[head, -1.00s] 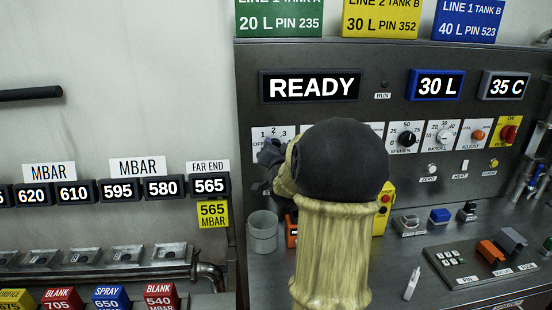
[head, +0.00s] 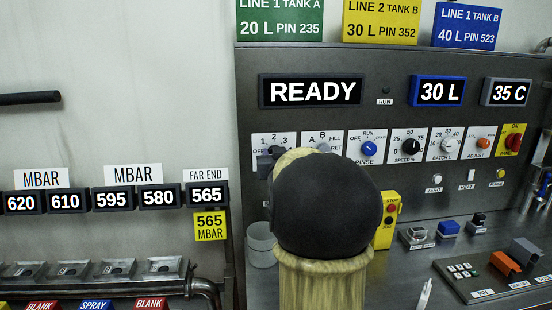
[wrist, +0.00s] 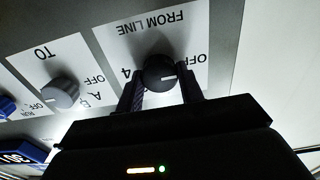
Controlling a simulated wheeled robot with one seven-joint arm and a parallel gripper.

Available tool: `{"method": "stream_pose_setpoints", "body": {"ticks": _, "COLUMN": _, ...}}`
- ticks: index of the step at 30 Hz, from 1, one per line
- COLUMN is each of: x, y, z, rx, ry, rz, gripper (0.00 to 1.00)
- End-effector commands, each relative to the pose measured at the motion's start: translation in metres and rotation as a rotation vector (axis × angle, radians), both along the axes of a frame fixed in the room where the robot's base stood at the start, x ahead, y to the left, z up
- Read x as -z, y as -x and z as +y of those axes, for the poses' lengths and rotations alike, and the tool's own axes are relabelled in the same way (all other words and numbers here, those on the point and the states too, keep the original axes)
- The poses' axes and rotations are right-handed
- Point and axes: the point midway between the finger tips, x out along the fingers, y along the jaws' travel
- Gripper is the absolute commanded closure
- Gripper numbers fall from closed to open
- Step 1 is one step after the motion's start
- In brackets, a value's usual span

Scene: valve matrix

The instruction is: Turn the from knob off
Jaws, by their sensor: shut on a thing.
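The from knob (wrist: 158,70) is dark and round on a white plate marked FROM LINE (wrist: 150,33), which appears upside down in the wrist view. Its white pointer mark faces right in that view, roughly towards the side where OFF is printed; the 4 is on the left. My gripper (wrist: 162,80) has one finger on each side of the knob and is shut on it. In the head view the from plate (head: 273,140) shows at the left of the knob row, and my arm hides most of the knob.
The TO knob (wrist: 62,93) sits beside it, left in the wrist view. In the head view the rinse knob (head: 369,148) and speed knob (head: 408,147) lie to the right. A grey cup (head: 261,248) stands below the panel. The READY display (head: 312,91) is above.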

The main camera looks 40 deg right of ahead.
Motion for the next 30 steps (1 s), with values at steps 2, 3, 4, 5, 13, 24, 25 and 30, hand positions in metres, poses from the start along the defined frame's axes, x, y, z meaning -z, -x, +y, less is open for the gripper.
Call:
{"method": "stream_pose_setpoints", "body": {"ticks": 2, "x": 0.004, "y": 0.0, "z": 0.0, "rx": -0.001, "ry": -0.001, "rz": 0.01, "gripper": 0.86}}
{"method": "stream_pose_setpoints", "body": {"ticks": 3, "x": 0.004, "y": 0.0, "z": 0.0, "rx": -0.001, "ry": -0.002, "rz": 0.011, "gripper": 0.86}}
{"method": "stream_pose_setpoints", "body": {"ticks": 4, "x": 0.004, "y": 0.0, "z": 0.0, "rx": -0.001, "ry": -0.002, "rz": 0.011, "gripper": 0.86}}
{"method": "stream_pose_setpoints", "body": {"ticks": 5, "x": 0.004, "y": 0.0, "z": 0.0, "rx": -0.001, "ry": -0.002, "rz": 0.011, "gripper": 0.86}}
{"method": "stream_pose_setpoints", "body": {"ticks": 13, "x": 0.004, "y": 0.0, "z": 0.0, "rx": 0.0, "ry": -0.002, "rz": 0.009, "gripper": 0.41}}
{"method": "stream_pose_setpoints", "body": {"ticks": 24, "x": 0.002, "y": 0.003, "z": 0.001, "rx": 0.001, "ry": 0.0, "rz": 0.004, "gripper": 0.41}}
{"method": "stream_pose_setpoints", "body": {"ticks": 25, "x": 0.001, "y": 0.005, "z": 0.002, "rx": 0.001, "ry": 0.0, "rz": 0.004, "gripper": 0.41}}
{"method": "stream_pose_setpoints", "body": {"ticks": 30, "x": 0.001, "y": 0.022, "z": 0.013, "rx": 0.002, "ry": 0.0, "rz": 0.002, "gripper": 0.41}}
